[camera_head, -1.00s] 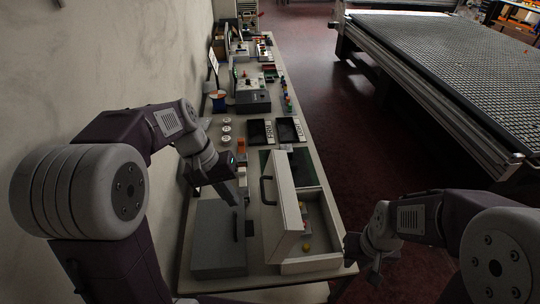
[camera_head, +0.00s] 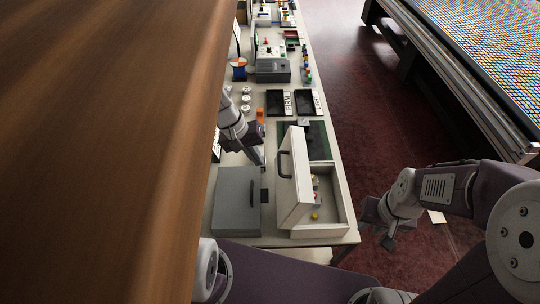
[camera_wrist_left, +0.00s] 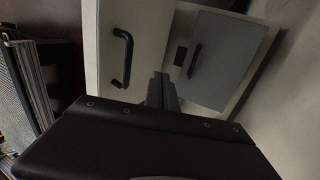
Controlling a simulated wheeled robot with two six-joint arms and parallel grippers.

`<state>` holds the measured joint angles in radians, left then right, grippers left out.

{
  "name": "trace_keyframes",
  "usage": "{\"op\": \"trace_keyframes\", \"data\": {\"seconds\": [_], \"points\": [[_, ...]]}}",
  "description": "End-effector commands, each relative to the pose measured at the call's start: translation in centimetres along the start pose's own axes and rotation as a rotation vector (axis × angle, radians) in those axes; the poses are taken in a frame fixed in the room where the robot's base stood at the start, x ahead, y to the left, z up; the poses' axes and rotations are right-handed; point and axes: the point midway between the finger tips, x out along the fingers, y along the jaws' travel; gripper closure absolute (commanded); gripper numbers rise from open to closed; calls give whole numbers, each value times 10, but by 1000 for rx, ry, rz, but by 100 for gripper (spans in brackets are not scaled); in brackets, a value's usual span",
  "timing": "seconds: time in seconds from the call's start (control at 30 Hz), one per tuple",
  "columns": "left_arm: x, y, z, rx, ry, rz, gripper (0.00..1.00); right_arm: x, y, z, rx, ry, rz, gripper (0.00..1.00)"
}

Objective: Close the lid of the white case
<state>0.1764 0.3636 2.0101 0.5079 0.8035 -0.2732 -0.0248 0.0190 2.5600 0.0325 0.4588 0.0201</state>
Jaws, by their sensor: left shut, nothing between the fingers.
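The white case (camera_head: 325,229) stands open near the front of the table, with several small coloured items inside. Its lid (camera_head: 297,195) stands steeply raised on the case's left side, its black handle (camera_head: 285,165) facing left. The lid (camera_wrist_left: 145,35) and handle (camera_wrist_left: 124,60) also show in the left wrist view. My left gripper (camera_head: 261,160) is shut and empty, just left of the lid; contact cannot be told. Its fingers also show in the left wrist view (camera_wrist_left: 161,92), between the lid and the grey case. My right gripper (camera_head: 387,238) hangs right of the table, its jaw state unclear.
A closed grey case (camera_head: 235,202) lies left of the white case. Dark panels (camera_head: 277,102), white round items and a grey box (camera_head: 272,70) stand farther back. A large brown wooden surface (camera_head: 100,150) blocks the left of the head view.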

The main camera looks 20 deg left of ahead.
Motion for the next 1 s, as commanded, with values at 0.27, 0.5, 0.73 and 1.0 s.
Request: {"op": "trace_keyframes", "data": {"seconds": [0.27, 0.5, 0.73, 1.0], "points": [[12, 34, 0, 2, 0, 0, 100, -20, 0, -2, 0, 0, 0, 74], [15, 37, 0, 0, 1, 1, 100, -20, 0, -2, 0, 0, 0, 74], [14, 38, 0, 0, 1, 1, 100, -20, 0, -2, 0, 0, 0, 74], [16, 60, 0, 4, 0, 1, 100, -25, 0, -3, 0, 0, 0, 74]]}}
